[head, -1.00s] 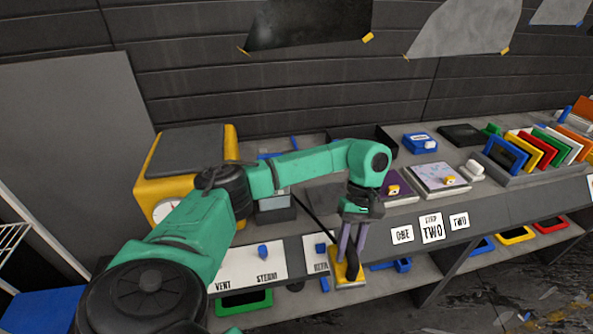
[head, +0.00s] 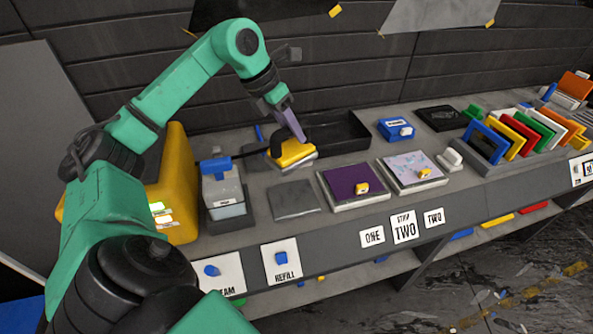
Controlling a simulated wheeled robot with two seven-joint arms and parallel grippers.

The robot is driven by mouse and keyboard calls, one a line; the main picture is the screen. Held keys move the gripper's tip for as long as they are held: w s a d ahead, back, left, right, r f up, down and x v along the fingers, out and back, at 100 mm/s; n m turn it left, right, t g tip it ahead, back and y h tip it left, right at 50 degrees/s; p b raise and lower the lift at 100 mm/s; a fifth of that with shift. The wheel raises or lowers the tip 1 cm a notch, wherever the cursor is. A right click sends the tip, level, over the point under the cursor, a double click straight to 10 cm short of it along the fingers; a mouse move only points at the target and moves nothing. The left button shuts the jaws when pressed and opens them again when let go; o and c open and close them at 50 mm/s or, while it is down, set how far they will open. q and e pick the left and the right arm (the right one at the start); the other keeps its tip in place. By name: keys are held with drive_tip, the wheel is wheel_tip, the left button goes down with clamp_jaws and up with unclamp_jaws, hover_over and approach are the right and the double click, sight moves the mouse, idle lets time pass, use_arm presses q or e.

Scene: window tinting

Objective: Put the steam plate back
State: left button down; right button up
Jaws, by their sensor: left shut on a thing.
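The steam plate (head: 294,153) is a yellow block with a pale underside and a dark handle or hose at its left side. My left gripper (head: 294,128) comes down on it from above and is shut on it; the exact grip is partly hidden by the fingers. The plate is over the rear of the counter, just left of and in front of a black tray (head: 343,146). I cannot tell whether it touches the counter. My right gripper is not in view.
A yellow machine (head: 176,185) and a blue-topped clear container (head: 222,190) stand at left. A bare grey pad (head: 293,200) lies in front of the plate. Purple (head: 345,181) and patterned (head: 412,167) panels lie to its right, with colored panels (head: 515,138) racked farther right.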

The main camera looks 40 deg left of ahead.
sight(287, 149)
use_arm(q)
drive_tip(key=f, duration=0.2)
drive_tip(key=f+b, duration=0.1)
drive_tip(key=f, duration=0.3)
drive_tip(key=shift+s+f+b, duration=0.3)
drive_tip(key=shift+s+b, duration=0.1)
drive_tip(key=f, duration=0.4)
drive_tip(key=w+f, duration=0.1)
drive_tip(key=f, duration=0.2)
drive_tip(key=shift+d+b, duration=0.1)
drive_tip(key=shift+b, duration=0.2)
drive_tip(key=shift+s+f, duration=0.1)
drive_tip(key=shift+f, duration=0.35)
drive_tip(key=c, duration=0.7)
unclamp_jaws()
drive_tip(key=shift+o, duration=0.5)
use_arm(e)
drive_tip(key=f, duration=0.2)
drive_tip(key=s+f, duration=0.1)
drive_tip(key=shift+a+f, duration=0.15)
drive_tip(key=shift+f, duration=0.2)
